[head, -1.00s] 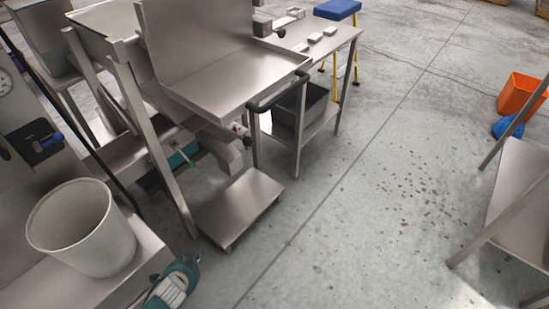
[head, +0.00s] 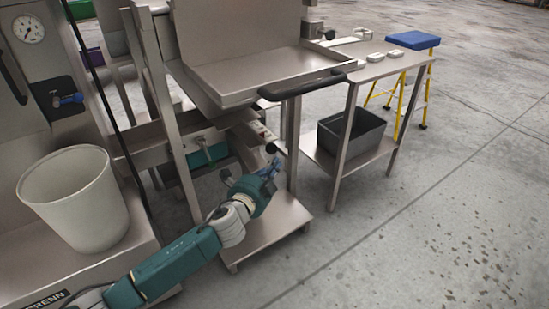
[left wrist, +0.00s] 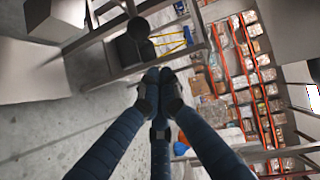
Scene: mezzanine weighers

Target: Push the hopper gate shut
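A steel frame holds a tray-like hopper (head: 270,75) with a black bar handle (head: 305,84) along its front. Below it, a sloping steel part (head: 245,140) ends near a black ball knob (head: 275,147); I cannot tell for sure which part is the gate. My left gripper (head: 270,170) is just below and in front of this knob, with no clear contact. In the left wrist view, the fingertips (left wrist: 158,76) are together with nothing between them, and a black knob (left wrist: 138,28) is ahead of them. My right gripper is not in view.
A pale bucket (head: 77,197) stands on a steel ledge at left. A side table (head: 385,70) with a grey bin (head: 351,132) on its lower shelf is to the right. A blue-topped yellow stool (head: 412,40) stands behind. The floor at right is clear.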

